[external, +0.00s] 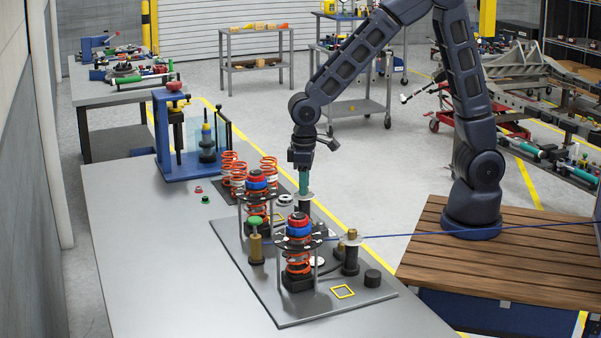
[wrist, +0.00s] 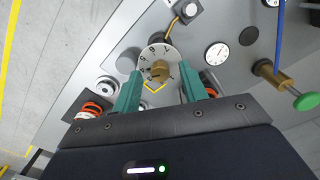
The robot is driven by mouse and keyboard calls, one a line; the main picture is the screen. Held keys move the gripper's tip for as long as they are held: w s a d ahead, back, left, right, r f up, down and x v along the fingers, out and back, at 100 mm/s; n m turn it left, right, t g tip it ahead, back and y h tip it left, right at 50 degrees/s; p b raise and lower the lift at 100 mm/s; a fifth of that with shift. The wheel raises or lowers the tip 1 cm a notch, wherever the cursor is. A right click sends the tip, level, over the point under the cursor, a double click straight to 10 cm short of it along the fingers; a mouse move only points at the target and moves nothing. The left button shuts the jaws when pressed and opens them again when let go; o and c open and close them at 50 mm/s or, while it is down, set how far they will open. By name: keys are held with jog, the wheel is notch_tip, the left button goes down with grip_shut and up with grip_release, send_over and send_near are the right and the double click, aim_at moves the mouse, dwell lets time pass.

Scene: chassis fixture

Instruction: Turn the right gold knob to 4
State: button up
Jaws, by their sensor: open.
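In the wrist view, a gold knob (wrist: 160,69) sits on a pale round dial (wrist: 146,57) with dark marks around its edge; its setting is too small to read surely. My gripper (wrist: 162,78) has two green fingers, apart, one on each side of this knob in the picture, with gaps visible. In the external view my gripper (external: 304,188) points down above the far dial post, and its knob is hidden.
A grey plate (external: 275,303) on the bench carries red-and-blue-topped spring units (external: 298,226), a green-topped brass post (external: 255,222) and a black cylinder (external: 372,278). A blue cable (external: 400,235) crosses right. A blue-framed fixture (external: 185,130) stands behind. The bench's left side is clear.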

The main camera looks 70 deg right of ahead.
notch_tip(320, 180, up, 10)
jog(key=shift+r, duration=0.2)
dwell(0.3)
jog(key=s+d+r+m+t, duration=0.1)
jog(key=s+d+r, duration=0.3)
jog(key=d, duration=0.4)
jog(key=s+d+r+t, duration=0.1)
jog(key=s+d+r, duration=0.4)
jog(key=d, duration=0.2)
jog(key=s+d+m+t, duration=0.2)
jog(key=s+d, duration=0.8)
jog(key=s, duration=0.3)
jog(key=shift+d+r+t, duration=0.25)
jog(key=shift+d+t, duration=0.05)
jog(key=shift+d, duration=0.05)
jog(key=shift+s, duration=0.1)
dwell(2.0)
